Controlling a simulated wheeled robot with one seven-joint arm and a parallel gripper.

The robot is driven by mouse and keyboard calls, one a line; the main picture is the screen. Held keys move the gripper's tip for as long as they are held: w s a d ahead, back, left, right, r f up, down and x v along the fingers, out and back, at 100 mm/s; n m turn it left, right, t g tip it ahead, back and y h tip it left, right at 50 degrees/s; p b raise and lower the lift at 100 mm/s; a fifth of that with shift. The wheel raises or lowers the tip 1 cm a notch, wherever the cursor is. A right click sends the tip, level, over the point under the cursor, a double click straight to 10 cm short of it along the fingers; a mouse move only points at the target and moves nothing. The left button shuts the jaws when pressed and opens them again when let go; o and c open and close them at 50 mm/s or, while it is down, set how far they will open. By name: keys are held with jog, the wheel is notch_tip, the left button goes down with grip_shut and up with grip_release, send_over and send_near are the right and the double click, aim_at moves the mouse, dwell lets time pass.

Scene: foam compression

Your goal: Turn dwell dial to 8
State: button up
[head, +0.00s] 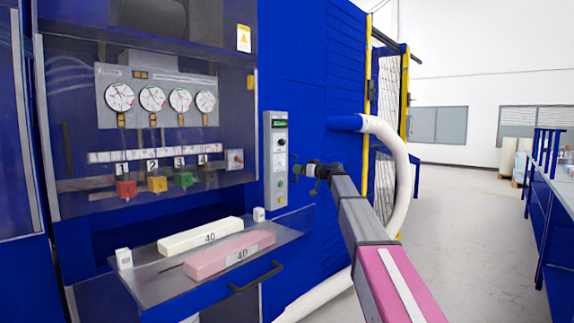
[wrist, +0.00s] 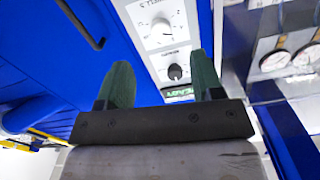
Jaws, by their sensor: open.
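A narrow grey control panel (head: 275,170) stands upright on the blue machine's front. It carries a lit green display, a black knob and a paler dial below. In the wrist view, a round pale dial (wrist: 160,32) with marks around it sits beside lettering that seems to read "DWELL S". Its pointer setting is too small to read. A small black knob (wrist: 175,72) lies closer to the green display (wrist: 180,92). My gripper (head: 296,169) is just right of the panel. Its two green fingers (wrist: 160,60) are spread, with nothing held between them.
A glass-fronted bay with several gauges (head: 152,98) is left of the panel. Below, a tray (head: 150,290) holds a cream foam block (head: 200,235) and a pink one (head: 228,256). A thick white hose (head: 400,170) curves down behind my arm. Floor at right is clear.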

aim_at(284, 163)
jog(key=x, duration=0.3)
jog(key=r+x, duration=0.1)
jog(key=x, duration=0.3)
jog(key=r+x, duration=0.1)
jog(key=x, duration=0.3)
jog(key=shift+w+d, duration=0.1)
jog(key=shift+w, duration=0.15)
jog(key=c, duration=0.9)
